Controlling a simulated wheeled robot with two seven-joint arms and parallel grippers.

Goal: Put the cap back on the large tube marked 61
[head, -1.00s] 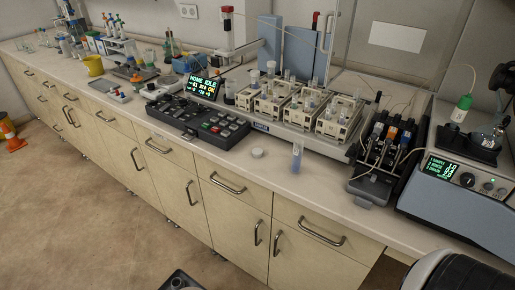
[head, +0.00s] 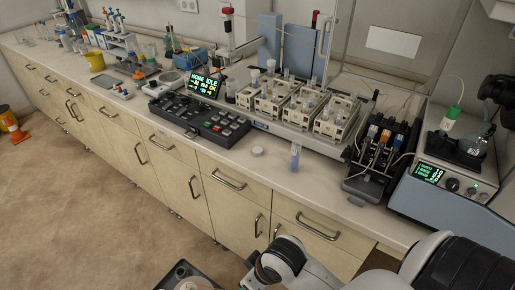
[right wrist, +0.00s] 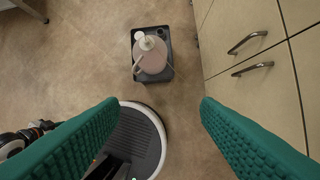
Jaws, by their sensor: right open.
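A tube with blue contents (head: 295,157) stands upright at the front of the bench, in front of the racks. Any number on it is too small to read. A pale round cap (head: 257,151) lies on the bench top just left of the tube, apart from it. My right arm shows at the lower right of the head view, below the bench front; its fingers are not seen there. In the right wrist view my right gripper (right wrist: 158,103) is open and empty, its green pads wide apart above the floor. My left gripper is not in view.
White tube racks (head: 337,117) stand behind the tube. A keypad unit (head: 200,118) is to the left and a pump (head: 378,150) to the right. A carboy in a dark tray (right wrist: 152,52) stands on the floor beside the cabinets. The bench's front strip is mostly clear.

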